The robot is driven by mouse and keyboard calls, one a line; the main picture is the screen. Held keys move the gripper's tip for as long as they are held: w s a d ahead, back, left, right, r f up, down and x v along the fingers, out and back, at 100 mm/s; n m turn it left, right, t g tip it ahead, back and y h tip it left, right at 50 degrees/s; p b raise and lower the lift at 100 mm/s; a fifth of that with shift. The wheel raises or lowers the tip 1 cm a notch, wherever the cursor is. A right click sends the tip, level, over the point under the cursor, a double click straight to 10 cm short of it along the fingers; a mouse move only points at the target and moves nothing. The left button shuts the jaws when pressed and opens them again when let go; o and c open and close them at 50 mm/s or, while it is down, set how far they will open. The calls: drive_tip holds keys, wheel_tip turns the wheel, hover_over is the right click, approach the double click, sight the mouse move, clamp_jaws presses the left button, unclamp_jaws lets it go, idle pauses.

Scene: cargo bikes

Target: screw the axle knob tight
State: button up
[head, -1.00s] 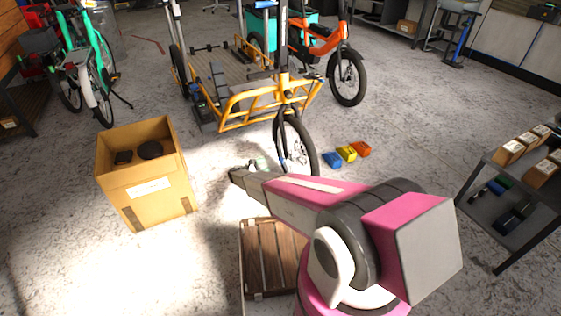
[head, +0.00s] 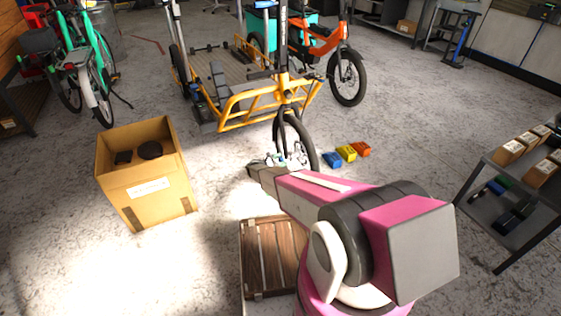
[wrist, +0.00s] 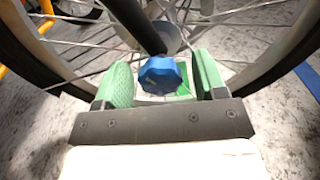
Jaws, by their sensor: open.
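The axle knob (wrist: 161,75) is blue and faceted, and it sits at the hub of the front wheel (wrist: 262,77) in the wrist view. A dark fork leg (wrist: 138,25) comes down to it from above. My gripper (wrist: 160,82) is open, with one green pad on each side of the knob and a visible gap on both sides. In the head view my gripper (head: 277,160) is low beside the front wheel (head: 298,142) of the yellow cargo bike (head: 243,100). The knob cannot be made out clearly there.
A cardboard box (head: 150,195) with dark items stands left. A wooden crate (head: 268,258) lies near my arm. Blue, yellow and orange bins (head: 346,153) lie right of the wheel. A shelf (head: 505,195) stands at far right.

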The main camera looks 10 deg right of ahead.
drive_tip(key=shift+d, duration=0.1)
drive_tip(key=c, duration=0.9)
drive_tip(key=shift+m, duration=0.3)
drive_tip(key=shift+m, duration=3)
drive_tip(key=o, duration=0.9)
